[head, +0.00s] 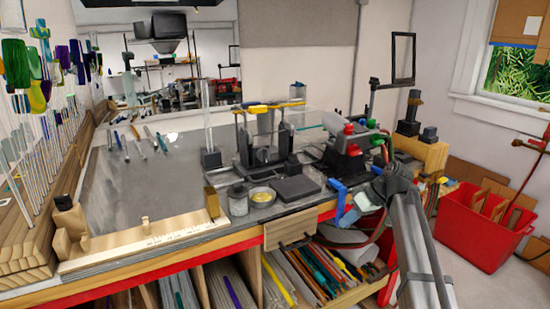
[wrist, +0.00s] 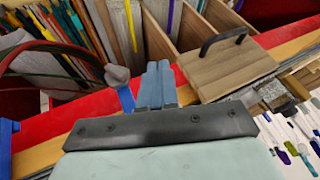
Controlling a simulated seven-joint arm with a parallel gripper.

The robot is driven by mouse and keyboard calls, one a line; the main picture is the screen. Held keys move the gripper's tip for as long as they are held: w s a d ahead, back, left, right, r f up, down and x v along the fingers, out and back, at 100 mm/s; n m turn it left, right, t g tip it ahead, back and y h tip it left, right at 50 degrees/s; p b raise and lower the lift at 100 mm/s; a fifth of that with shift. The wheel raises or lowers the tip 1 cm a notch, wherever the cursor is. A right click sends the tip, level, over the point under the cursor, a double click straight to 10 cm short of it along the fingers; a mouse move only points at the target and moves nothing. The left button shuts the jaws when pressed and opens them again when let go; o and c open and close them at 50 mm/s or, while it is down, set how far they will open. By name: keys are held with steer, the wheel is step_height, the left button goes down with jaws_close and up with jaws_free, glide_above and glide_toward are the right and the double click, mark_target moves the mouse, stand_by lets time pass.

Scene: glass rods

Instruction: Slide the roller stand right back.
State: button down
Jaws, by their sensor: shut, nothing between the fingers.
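A dark metal stand (head: 262,155) with uprights and a yellow bar across its top is on the bench; it looks like the roller stand, but its rollers are too small to make out. My gripper (head: 346,208) is low at the bench's front right edge, in front of and to the right of that stand, apart from it. In the wrist view my gripper's blue fingers (wrist: 157,84) are together with nothing between them, over the bench's front edge. The stand cannot be made out in the wrist view.
A burner with red knobs (head: 350,145) stands right of the stand. A dark block (head: 296,189), yellow dish (head: 262,197) and jar (head: 238,199) sit in front of it. A handled wooden panel (wrist: 238,68) is beside my fingers. The bench's left middle is mostly clear.

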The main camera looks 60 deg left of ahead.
steer(key=shift+n+g, duration=0.4)
steer(key=shift+n, duration=0.5)
steer(key=s+a+r, duration=0.1)
steer(key=a+r, duration=0.3)
steer(key=s+a+r, duration=0.2)
steer(key=a+r, duration=0.2)
steer(key=r, duration=0.1)
steer(key=s+a+r, duration=0.1)
steer(key=a+r, duration=0.4)
steer(key=shift+s+a, duration=0.1)
steer(key=shift+s, duration=0.3)
steer(key=shift+m, duration=0.9)
steer(key=a+r, duration=0.1)
steer(key=a, duration=0.3)
steer(key=a+r, duration=0.2)
steer(key=a, duration=0.3)
steer(key=a+r, duration=0.1)
steer(key=a, duration=0.3)
steer(key=shift+w+a+r, duration=0.15)
steer(key=shift+a+r, duration=0.15)
steer(key=shift+r, duration=0.1)
steer(key=shift+x, duration=5.05)
glide_toward(249, 174)
steer(key=s+a+f, duration=0.1)
steer(key=s+a, duration=0.1)
steer(key=s+a+f, duration=0.2)
steer(key=shift+s+f, duration=0.2)
steer(key=shift+s, duration=0.2)
steer(key=shift+w+r, duration=0.1)
